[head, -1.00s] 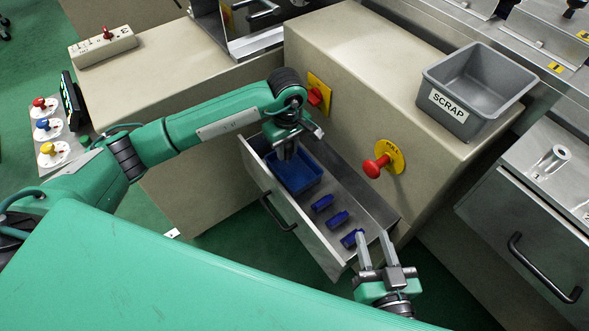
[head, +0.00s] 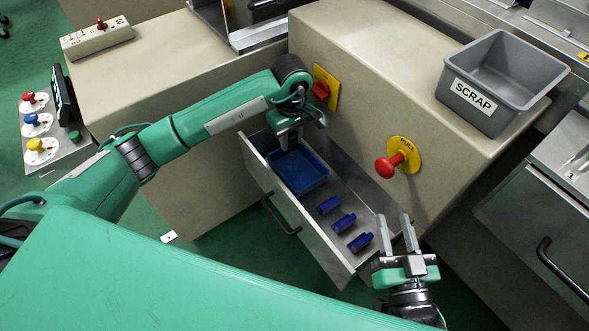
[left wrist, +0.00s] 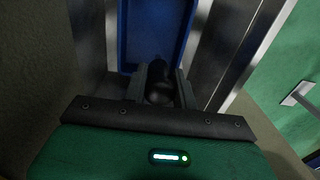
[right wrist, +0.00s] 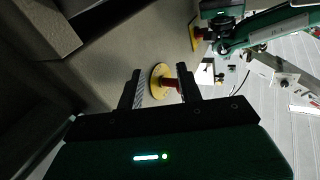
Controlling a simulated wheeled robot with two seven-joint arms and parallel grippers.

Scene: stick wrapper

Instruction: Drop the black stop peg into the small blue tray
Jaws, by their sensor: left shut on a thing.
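The small blue tray (head: 300,173) lies in the open drawer, near its far left end. It also shows at the top of the left wrist view (left wrist: 150,40). My left gripper (head: 287,142) points down over the tray's far edge in the head view. It is shut on the black stop peg (left wrist: 160,88), a dark piece seen between the fingers in the left wrist view. The peg is dim there and hidden in the head view. My right gripper (head: 396,226) is open and empty near the drawer's right end.
The open drawer (head: 340,262) also holds several small blue blocks (head: 344,223) in a row. A red pull knob (head: 388,167) on a yellow plate sticks out of the cabinet behind. A grey SCRAP bin (head: 468,95) stands on the cabinet top.

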